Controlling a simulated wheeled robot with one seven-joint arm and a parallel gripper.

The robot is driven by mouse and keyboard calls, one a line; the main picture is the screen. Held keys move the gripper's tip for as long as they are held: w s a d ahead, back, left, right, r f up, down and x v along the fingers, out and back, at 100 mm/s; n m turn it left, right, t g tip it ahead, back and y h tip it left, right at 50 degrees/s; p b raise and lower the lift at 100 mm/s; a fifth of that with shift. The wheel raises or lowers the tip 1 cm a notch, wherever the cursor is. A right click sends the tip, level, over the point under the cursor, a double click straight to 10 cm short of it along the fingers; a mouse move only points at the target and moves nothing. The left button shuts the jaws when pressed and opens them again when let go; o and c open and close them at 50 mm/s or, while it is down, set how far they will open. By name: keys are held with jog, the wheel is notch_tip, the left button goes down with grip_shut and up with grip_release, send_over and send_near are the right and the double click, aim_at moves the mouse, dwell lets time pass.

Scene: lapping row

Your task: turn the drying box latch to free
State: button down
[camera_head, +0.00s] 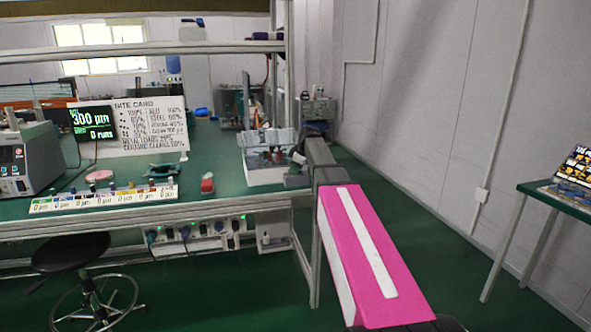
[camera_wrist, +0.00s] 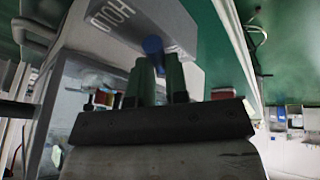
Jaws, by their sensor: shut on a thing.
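The drying box (camera_head: 268,176) looks like the pale, clear-walled box at the right end of the green bench in the head view. In the wrist view its grey face (camera_wrist: 90,35) fills the upper left, with the word HOLD printed on it, seen upside down. A blue rounded latch (camera_wrist: 152,45) sits just right of that word. My gripper (camera_wrist: 157,62) is shut on the latch, one dark finger on each side. The fingers hide the latch's lower part, and its turn angle cannot be told. In the head view my gripper (camera_head: 297,181) is at the box's right side, small and partly hidden.
A stool (camera_head: 70,252) stands in front. The floor at right is clear up to a side table (camera_head: 560,202).

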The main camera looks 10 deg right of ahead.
jog(key=shift+s, duration=0.1)
jog(key=shift+s+a+m+t+h, duration=0.15)
jog(key=shift+m+h, duration=0.1)
jog(key=shift+m, duration=0.4)
jog(key=shift+s+a+m+t+h, duration=0.15)
jog(key=shift+m+h, duration=0.1)
jog(key=shift+m, duration=0.4)
jog(key=shift+s+a+m+t+h, duration=0.15)
jog(key=shift+m+h, duration=0.2)
jog(key=shift+m, duration=0.45)
jog(key=shift+w+a+m+t+h, duration=0.15)
jog(key=shift+m+h, duration=0.2)
jog(key=shift+m, duration=0.45)
jog(key=shift+s, duration=0.15)
jog(key=c, duration=1.1)
grip_release()
jog(key=v, duration=1)
jog(key=shift+s+r, duration=0.15)
jog(key=shift+r, duration=0.25)
